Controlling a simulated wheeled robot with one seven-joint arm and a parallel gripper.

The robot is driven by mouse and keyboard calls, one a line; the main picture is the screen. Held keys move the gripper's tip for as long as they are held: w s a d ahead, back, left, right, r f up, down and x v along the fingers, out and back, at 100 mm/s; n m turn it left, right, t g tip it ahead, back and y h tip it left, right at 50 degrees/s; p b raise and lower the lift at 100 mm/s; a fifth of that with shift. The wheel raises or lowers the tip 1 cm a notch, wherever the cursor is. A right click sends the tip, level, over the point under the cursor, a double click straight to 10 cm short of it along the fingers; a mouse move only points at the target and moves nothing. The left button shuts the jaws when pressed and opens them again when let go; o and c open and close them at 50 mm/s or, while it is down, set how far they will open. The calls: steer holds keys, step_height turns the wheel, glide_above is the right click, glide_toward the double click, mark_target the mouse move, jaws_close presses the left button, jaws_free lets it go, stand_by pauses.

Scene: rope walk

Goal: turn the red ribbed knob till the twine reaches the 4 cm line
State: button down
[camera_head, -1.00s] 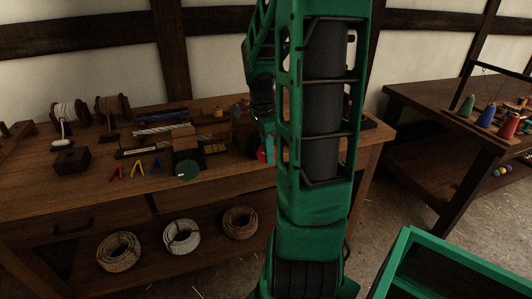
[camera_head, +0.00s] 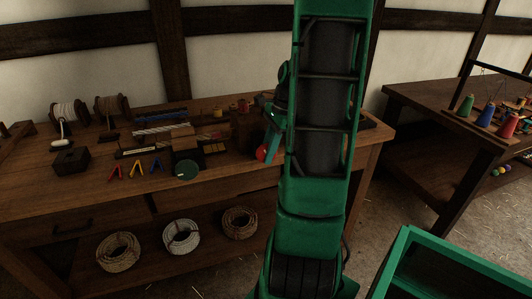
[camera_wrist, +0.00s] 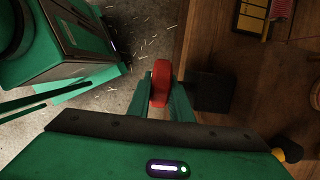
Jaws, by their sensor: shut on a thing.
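A red round knob (camera_wrist: 161,83) sits between the two green fingers of my gripper (camera_wrist: 161,98) in the wrist view, beside a dark block (camera_wrist: 211,91). My gripper is shut on the knob. In the head view the knob (camera_head: 262,153) shows as a small red patch near the bench's front edge, next to my gripper (camera_head: 267,150). A dark brown block (camera_head: 246,131) stands just behind it. I cannot make out the knob's ribs, the twine or the 4 cm line.
The wooden bench (camera_head: 60,190) holds spools, a green disc (camera_head: 187,169), coloured clips and a yellow-marked piece (camera_head: 215,148) left of my gripper. A second table (camera_head: 430,105) with coloured cones is at right. A green open-topped box (camera_head: 450,262) is at front right.

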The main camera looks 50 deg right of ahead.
steer(key=c, duration=1.6)
jaws_free()
steer(key=v, duration=1)
steer(key=shift+r, duration=0.4)
